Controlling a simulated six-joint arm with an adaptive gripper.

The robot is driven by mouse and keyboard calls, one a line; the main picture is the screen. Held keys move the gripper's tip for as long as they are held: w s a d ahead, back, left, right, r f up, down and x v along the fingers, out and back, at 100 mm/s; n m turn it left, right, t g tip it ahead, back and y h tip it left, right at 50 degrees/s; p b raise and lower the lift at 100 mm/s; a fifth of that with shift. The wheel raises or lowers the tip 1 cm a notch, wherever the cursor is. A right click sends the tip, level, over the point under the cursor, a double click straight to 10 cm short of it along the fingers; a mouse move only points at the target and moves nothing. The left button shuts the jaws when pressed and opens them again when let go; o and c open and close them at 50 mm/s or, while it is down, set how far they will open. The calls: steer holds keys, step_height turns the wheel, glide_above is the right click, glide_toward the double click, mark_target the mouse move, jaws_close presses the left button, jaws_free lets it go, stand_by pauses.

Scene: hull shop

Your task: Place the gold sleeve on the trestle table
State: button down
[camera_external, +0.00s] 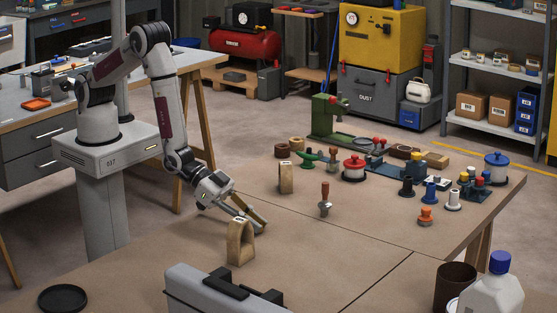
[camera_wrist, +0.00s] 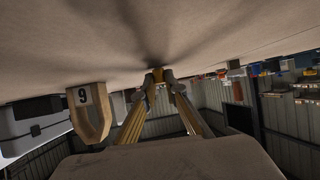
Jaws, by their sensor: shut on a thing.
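My gripper (camera_external: 258,226) is low over the brown-topped table (camera_external: 350,225), its fingers slanting down to the right. In the wrist view my gripper (camera_wrist: 158,82) is shut on a small gold piece, the gold sleeve (camera_wrist: 157,76). The fingers hide most of the sleeve, and I cannot pick it out clearly in the external view. The tips are very close to the tabletop (camera_wrist: 230,35); I cannot tell whether the sleeve touches it. A wooden arch block (camera_external: 240,243) stands close to the fingers; it shows in the wrist view with a "9" (camera_wrist: 90,115).
Another wooden block (camera_external: 286,178) and a wooden-handled tool (camera_external: 325,200) stand behind the gripper. A grey case (camera_external: 215,290) is in front.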

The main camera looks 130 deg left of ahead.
steer(key=shift+f, duration=0.15)
steer(key=c, duration=2.1)
jaws_free()
steer(key=shift+s+d+r, duration=0.1)
steer(key=shift+s+r, duration=0.2)
steer(key=shift+r, duration=0.05)
steer(key=shift+v, duration=5.65)
steer(key=shift+r, duration=0.1)
